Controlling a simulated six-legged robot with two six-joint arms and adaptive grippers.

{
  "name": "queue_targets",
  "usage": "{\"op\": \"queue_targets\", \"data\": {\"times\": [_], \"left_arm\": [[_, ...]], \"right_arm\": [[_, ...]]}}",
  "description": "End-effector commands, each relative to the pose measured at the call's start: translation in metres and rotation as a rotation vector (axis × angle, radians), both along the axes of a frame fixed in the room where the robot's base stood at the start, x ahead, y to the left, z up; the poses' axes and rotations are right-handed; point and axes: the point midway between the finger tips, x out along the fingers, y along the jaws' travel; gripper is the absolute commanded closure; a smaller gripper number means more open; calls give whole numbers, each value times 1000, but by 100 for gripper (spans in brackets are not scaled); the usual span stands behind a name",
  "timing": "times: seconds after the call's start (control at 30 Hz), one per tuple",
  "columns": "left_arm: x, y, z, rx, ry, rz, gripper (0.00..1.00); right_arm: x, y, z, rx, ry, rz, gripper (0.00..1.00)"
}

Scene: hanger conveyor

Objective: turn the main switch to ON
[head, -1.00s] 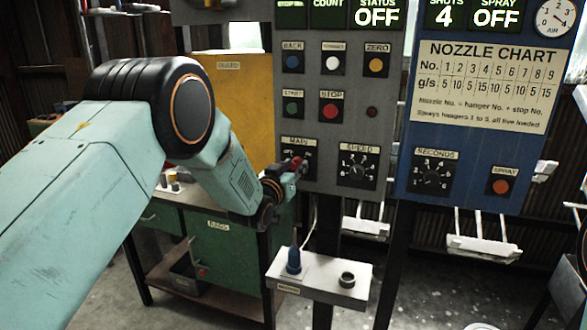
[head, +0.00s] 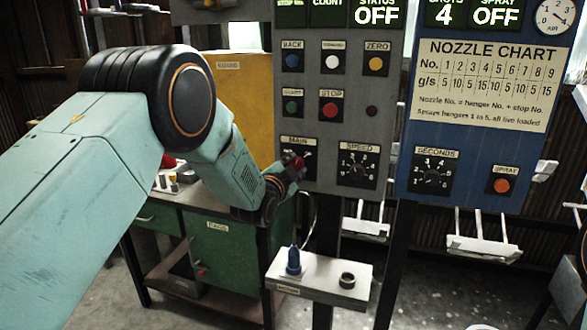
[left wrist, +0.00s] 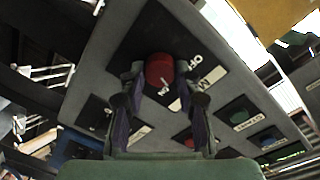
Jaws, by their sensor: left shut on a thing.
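The main switch has a red knob (left wrist: 159,70) on a black plate under the MAIN label; its red also shows in the head view (head: 293,161). My left gripper (head: 287,175) is at the switch on the grey panel, its fingers hiding most of the plate. In the left wrist view the two fingers (left wrist: 160,88) stand on either side of the knob, shut on it. An OFF label (left wrist: 190,60) shows beside the knob. I cannot tell which way the knob points. The STATUS display (head: 377,14) reads OFF.
The SPEED dial (head: 358,166) sits right of the switch, with the red STOP button (head: 330,110) above. A small white shelf (head: 325,280) with a blue peg and a dark ring is below. A green cabinet (head: 222,250) stands below left.

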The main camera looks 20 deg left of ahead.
Motion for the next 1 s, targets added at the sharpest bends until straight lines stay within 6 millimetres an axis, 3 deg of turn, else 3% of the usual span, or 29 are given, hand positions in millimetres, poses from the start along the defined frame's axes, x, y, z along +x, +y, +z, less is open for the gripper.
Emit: {"op": "queue_targets", "data": {"times": [0.5, 1.0], "left_arm": [[1, -2, 3, 398, -21, -1, 99], [1, -2, 2, 517, -24, -1, 99]], "right_arm": [[0, 0, -5, 0, 0, 0, 60], [0, 0, -6, 0, 0, 0, 60]]}}
